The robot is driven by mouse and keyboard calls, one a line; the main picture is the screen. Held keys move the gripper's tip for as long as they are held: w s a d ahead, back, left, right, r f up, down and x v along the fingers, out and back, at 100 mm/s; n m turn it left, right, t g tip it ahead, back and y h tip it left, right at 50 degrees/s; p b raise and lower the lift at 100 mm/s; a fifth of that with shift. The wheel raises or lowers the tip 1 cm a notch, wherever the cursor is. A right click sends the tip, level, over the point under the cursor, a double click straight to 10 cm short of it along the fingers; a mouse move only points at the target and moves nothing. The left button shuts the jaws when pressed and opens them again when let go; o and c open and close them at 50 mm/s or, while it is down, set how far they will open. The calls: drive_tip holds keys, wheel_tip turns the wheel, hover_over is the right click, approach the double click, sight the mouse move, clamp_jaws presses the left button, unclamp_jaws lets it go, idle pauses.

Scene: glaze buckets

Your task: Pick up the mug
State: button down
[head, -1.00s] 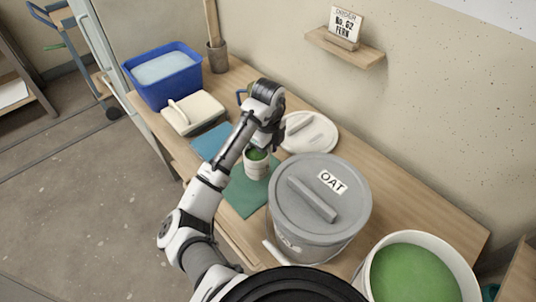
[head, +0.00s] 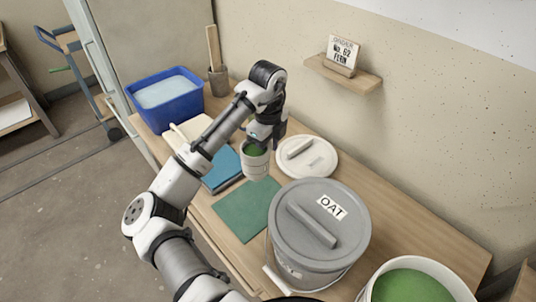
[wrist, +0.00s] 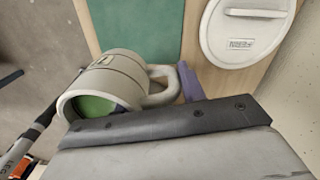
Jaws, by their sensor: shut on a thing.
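The mug (head: 256,165) is cream-white with green inside. My gripper (head: 264,138) is shut on it from above and holds it over the table, near the far edge of the green mat (head: 246,212). In the wrist view the mug (wrist: 112,72) shows its side, its green interior and its looped handle. The handle lies beside a dark gripper part, which hides part of the mug's rim. The exact contact of the fingers is hidden.
A grey lidded bucket marked OAT (head: 318,235) stands close on the right. An open bucket of green glaze (head: 412,288) is at the front right. A white lid (head: 306,157), blue book-like block (head: 222,170) and blue tub (head: 165,98) lie around. The green mat is bare.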

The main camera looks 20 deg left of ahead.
drive_tip(key=shift+r, duration=1.85)
drive_tip(key=shift+r, duration=0.1)
drive_tip(key=shift+d, duration=0.1)
idle(0.7)
